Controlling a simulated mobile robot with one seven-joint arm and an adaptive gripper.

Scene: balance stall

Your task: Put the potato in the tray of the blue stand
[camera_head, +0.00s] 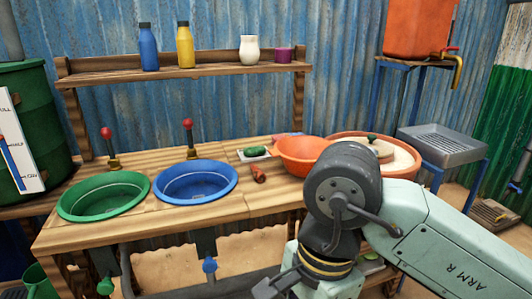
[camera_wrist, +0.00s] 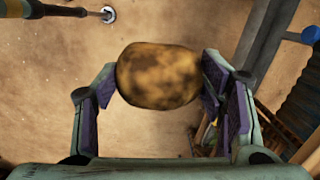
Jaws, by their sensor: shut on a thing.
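A brown, dark-blotched potato (camera_wrist: 158,76) sits between the two purple-padded fingers of my gripper (camera_wrist: 160,82) in the wrist view. My gripper is shut on it, with sandy ground behind and below. In the head view, part of my gripper shows at the bottom edge, in front of the workbench; the potato is hidden or out of frame there. A grey metal tray (camera_head: 442,146) on a blue-legged stand (camera_head: 446,181) is at the right, behind my arm. The tray looks empty from here.
A wooden bench (camera_head: 130,227) holds a green basin (camera_head: 104,197), a blue basin (camera_head: 196,183) and an orange bowl (camera_head: 302,152). A wide orange-rimmed pan (camera_head: 408,160) stands near the tray. An orange tank (camera_head: 418,28) stands behind it. Bottles stand on the shelf (camera_head: 190,71).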

